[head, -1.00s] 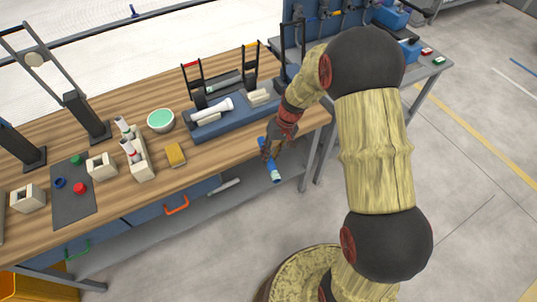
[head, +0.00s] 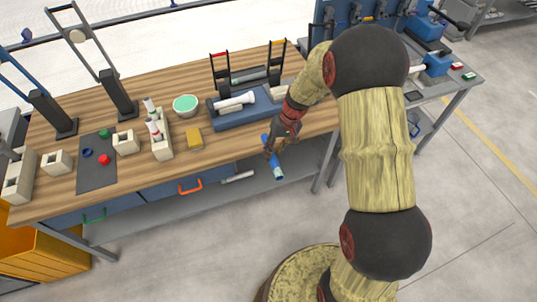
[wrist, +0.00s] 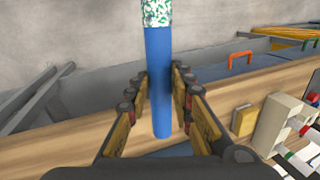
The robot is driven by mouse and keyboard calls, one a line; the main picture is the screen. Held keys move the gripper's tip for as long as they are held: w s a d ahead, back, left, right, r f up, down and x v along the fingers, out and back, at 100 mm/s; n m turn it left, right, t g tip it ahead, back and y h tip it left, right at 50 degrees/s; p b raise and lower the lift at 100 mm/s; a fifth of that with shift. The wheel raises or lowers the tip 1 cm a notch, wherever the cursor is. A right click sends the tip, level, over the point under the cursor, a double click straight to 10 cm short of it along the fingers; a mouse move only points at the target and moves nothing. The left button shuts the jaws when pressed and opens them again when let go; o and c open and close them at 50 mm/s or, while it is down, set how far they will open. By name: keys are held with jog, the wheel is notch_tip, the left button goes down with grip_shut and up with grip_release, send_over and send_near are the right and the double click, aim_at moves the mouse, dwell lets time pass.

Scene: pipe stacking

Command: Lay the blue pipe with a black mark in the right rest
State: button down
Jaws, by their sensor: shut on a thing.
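My gripper (wrist: 159,88) is shut on a blue pipe (wrist: 158,55) with a speckled white-green end; I see no black mark on it. In the head view the pipe (head: 277,168) hangs tilted at the table's front edge, in my gripper (head: 272,146). The blue-grey rack (head: 238,118) stands behind and left of my gripper. It bears a white pipe (head: 236,102) on its left part and a pale block (head: 279,93) on its right part. My arm hides part of the rack's right end, and I cannot tell the right rest clearly.
A grey pipe (head: 238,177) lies on the lower shelf.

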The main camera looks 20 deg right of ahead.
jog(key=w+d+r+m+t+h+p, duration=0.2)
jog(key=d+r+m+p, duration=0.4)
jog(key=d+m, duration=0.8)
jog(key=shift+w+r+m+t+h, duration=0.15)
jog(key=shift+r+m+t+h, duration=0.45)
jog(key=shift+r+m, duration=0.95)
jog(key=shift+d+r, duration=0.1)
jog(key=shift+r, duration=0.05)
